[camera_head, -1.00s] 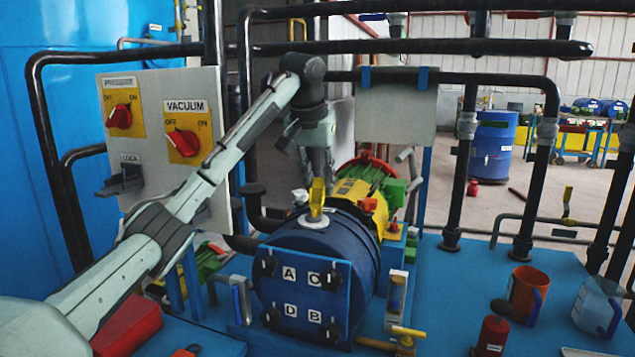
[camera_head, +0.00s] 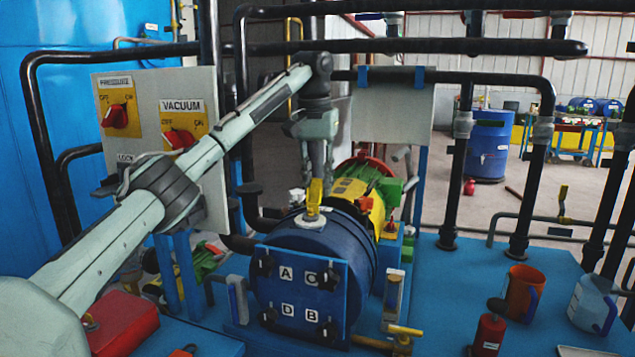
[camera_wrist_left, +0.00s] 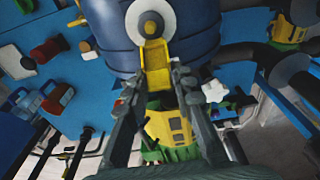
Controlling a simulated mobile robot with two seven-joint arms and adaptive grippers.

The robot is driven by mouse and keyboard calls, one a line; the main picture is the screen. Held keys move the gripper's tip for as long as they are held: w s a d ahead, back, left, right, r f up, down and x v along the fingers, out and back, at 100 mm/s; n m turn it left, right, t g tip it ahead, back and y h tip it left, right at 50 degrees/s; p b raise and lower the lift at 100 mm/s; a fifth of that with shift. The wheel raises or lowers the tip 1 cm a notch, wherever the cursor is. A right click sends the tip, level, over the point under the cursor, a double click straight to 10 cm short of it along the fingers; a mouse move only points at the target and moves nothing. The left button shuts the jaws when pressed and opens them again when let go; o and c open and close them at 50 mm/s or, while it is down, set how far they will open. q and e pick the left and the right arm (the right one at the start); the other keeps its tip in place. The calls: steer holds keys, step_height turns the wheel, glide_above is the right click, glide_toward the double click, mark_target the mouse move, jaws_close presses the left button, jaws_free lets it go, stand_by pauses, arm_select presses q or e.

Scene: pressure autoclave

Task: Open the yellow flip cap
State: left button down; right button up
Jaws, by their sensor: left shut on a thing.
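The yellow flip cap (camera_head: 315,194) stands on a pale round fitting on top of the blue autoclave drum (camera_head: 312,240). It also shows in the left wrist view (camera_wrist_left: 156,65), beside the white ring and yellow centre of the fitting. My left gripper (camera_head: 318,176) comes down on the cap from above and behind. In the left wrist view its two fingers (camera_wrist_left: 158,78) lie on either side of the yellow cap and are shut on it. The fingers partly hide the cap's near end. My right gripper is in neither view.
A panel with red knobs (camera_head: 185,120) stands left of the drum. A yellow and green motor (camera_head: 362,195) sits behind it. Black pipes (camera_head: 400,48) cross above. An orange mug (camera_head: 524,292) and a red bottle (camera_head: 489,333) stand at the right.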

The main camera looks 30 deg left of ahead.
mark_target(315, 192)
arm_select(q)
steer(key=c, duration=1.3)
jaws_free()
steer(key=shift+a+f, duration=0.1)
steer(key=r, duration=0.4)
steer(key=s+r, duration=0.1)
steer(key=r, duration=0.7)
steer(key=shift+s+d, duration=0.2)
